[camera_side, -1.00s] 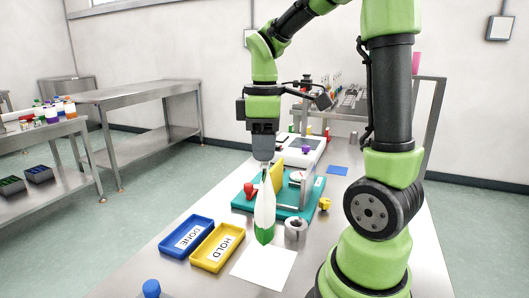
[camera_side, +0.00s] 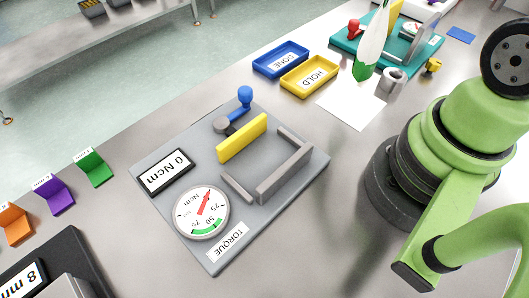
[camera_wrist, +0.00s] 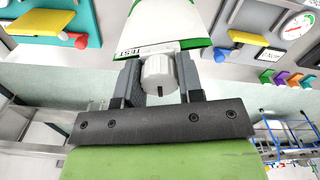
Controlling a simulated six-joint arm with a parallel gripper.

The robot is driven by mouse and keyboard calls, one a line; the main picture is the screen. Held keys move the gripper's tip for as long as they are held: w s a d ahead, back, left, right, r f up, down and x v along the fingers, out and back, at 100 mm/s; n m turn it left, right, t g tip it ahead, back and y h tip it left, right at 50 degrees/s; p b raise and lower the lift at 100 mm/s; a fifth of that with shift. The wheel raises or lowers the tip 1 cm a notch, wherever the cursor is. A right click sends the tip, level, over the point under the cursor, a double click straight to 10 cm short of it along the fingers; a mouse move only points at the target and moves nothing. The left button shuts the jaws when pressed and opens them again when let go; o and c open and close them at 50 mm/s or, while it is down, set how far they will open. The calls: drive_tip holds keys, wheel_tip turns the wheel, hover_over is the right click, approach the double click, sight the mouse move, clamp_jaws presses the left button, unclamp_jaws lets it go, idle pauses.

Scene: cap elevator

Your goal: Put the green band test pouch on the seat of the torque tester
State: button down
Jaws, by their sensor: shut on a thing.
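The pouch (camera_side: 373,40) is white with a green end; it hangs upright near the white sheet, in front of the teal fixture. In the wrist view the pouch (camera_wrist: 165,22) shows a green band and a TEST label. My gripper (camera_wrist: 159,78) is shut on its white ribbed cap (camera_wrist: 158,72). The gripper is outside the side view. The torque tester (camera_side: 290,212) is a grey plate marked TORQUE, with a dial, a "0 Ncm" display, a yellow jaw (camera_side: 242,138) and a grey bracket (camera_side: 283,172). The clear space between jaw and bracket is empty. The tester also shows in the wrist view (camera_wrist: 258,22).
A blue DONE tray (camera_side: 281,59) and a yellow HOLD tray (camera_side: 310,76) stand between pouch and tester. The white sheet (camera_side: 351,106), a grey ring (camera_side: 391,82) and the teal fixture (camera_side: 427,55) are near the pouch. A blue-knobbed lever (camera_side: 244,97) rises behind the yellow jaw.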

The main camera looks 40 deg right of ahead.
drive_tip(key=w+a+r+m, duration=0.2)
drive_tip(key=a+m, duration=0.2)
drive_tip(key=a, duration=2.2)
wheel_tip(320, 180, down, 10)
drive_tip(key=shift+r, duration=0.15)
drive_tip(key=shift+d, duration=0.1)
drive_tip(key=shift+f, duration=0.2)
drive_tip(key=c, duration=0.8)
unclamp_jaws()
drive_tip(key=shift+o, duration=0.2)
drive_tip(key=shift+r, duration=0.1)
